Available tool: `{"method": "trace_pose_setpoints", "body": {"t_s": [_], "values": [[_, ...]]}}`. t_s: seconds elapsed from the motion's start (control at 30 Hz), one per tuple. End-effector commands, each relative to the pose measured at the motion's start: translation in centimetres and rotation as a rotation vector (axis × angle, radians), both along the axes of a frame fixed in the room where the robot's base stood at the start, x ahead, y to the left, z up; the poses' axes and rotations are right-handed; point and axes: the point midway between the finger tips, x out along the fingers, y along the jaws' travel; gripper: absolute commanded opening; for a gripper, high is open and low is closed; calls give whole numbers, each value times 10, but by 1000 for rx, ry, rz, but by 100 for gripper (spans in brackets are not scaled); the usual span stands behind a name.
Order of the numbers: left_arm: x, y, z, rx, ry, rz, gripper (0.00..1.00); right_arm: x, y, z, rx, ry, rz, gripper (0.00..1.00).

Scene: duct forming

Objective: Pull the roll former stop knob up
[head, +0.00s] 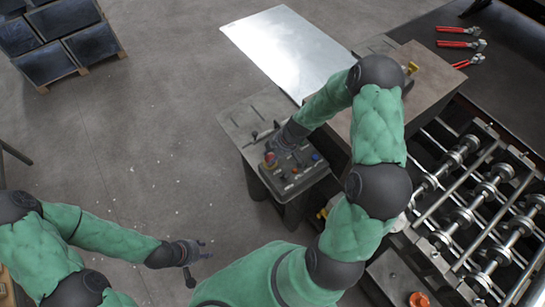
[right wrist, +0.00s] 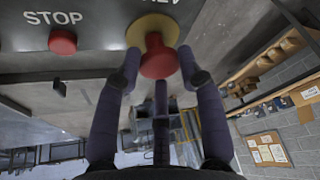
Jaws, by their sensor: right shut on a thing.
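The roll former stop knob is a red mushroom knob (right wrist: 158,60) on a yellow disc (right wrist: 152,27), seen close in the right wrist view. My right gripper (right wrist: 158,72) has its fingers on both sides of the knob and is shut on it. In the head view the right gripper (head: 277,146) is at the control box (head: 293,180), and the red knob (head: 270,159) is partly hidden beside it. My left gripper (head: 197,258) is empty over the floor, its fingers spread apart.
A second red button (right wrist: 62,42) under the word STOP sits beside the knob. A metal sheet (head: 285,50) lies behind the box. The roll former (head: 470,205) and several red-handled tools (head: 460,44) are at the right. The floor at left is mostly clear.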

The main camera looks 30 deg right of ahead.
Motion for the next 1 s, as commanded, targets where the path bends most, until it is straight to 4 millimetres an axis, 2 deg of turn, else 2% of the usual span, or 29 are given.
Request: {"method": "trace_pose_setpoints", "body": {"t_s": [0.2, 0.23, 0.3, 0.73, 0.87, 1.0], "values": [[0, 0, 1, 0, 0, 0, 40, 3, 0, 4, -1, -5, 0, 0], [0, 0, 1, 0, 0, 0, 40, 3, 0, 4, -1, -5, 0, 47], [0, 0, 1, 0, 0, 0, 40, 3, 0, 4, -1, -6, 0, 64], [0, 0, 1, 0, 0, 0, 40, 1, -2, 8, -1, -6, -1, 64], [0, 0, 1, 0, 0, 0, 40, -2, -7, 23, -3, -8, -1, 64], [0, 0, 1, 0, 0, 0, 40, -8, -14, 46, -4, -9, -2, 64]]}}
